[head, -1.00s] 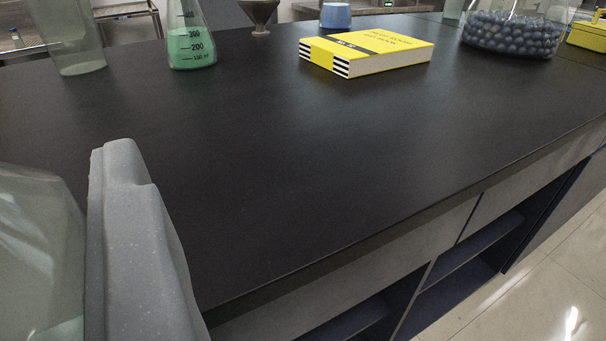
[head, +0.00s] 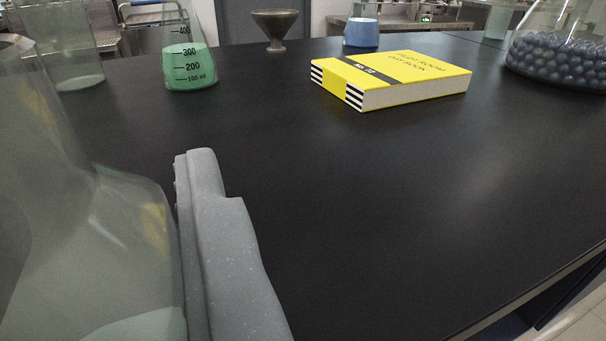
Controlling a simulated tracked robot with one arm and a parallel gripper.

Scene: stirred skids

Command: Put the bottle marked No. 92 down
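A large clear glass bottle (head: 110,240) with a narrow neck fills the left edge and is cut off by it. Some pale green liquid shows low inside it. No number can be read on the part in view. My gripper (head: 215,240) shows as one grey finger, lying against the bottle's right side. The other finger is out of view. The bottle stays against this finger as the view shifts, so I take it as held. The bottle's base is out of view, so I cannot tell whether it touches the black bench top (head: 380,200).
Along the back stand a clear glass vessel (head: 72,60), a flask of green liquid (head: 190,65), a grey funnel-shaped cup (head: 274,28), a blue-filled beaker (head: 361,32), a yellow book (head: 400,75) and a flask of dark balls (head: 562,58). The bench middle is clear; its edge runs lower right.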

